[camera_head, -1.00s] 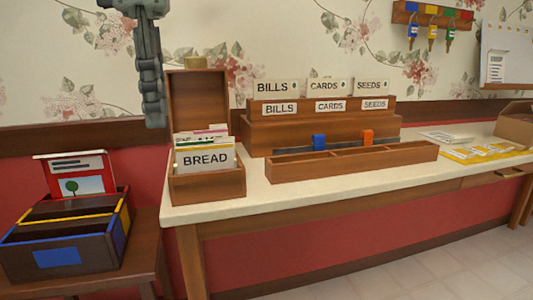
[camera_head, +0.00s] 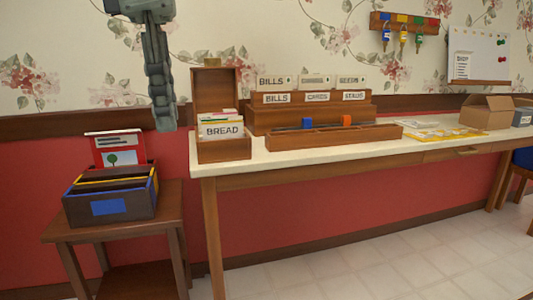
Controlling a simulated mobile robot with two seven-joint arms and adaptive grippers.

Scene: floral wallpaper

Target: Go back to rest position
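My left gripper (camera_head: 163,105) hangs fingers-down from the top left, in front of the wallpaper and left of the wooden recipe box. It looks narrow and is seen edge-on, so I cannot tell whether its fingers are open or shut. Nothing shows in it. It appears apart from the tables and boxes. My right gripper is not in view.
A recipe box (camera_head: 224,149) marked BREAD, a labelled wooden rack (camera_head: 310,113) and a divided tray (camera_head: 335,137) stand on the long table (camera_head: 350,158). A low side table (camera_head: 118,228) holds a dark file box (camera_head: 110,200). A cardboard box (camera_head: 487,111) stands farther right. Floor in front is clear.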

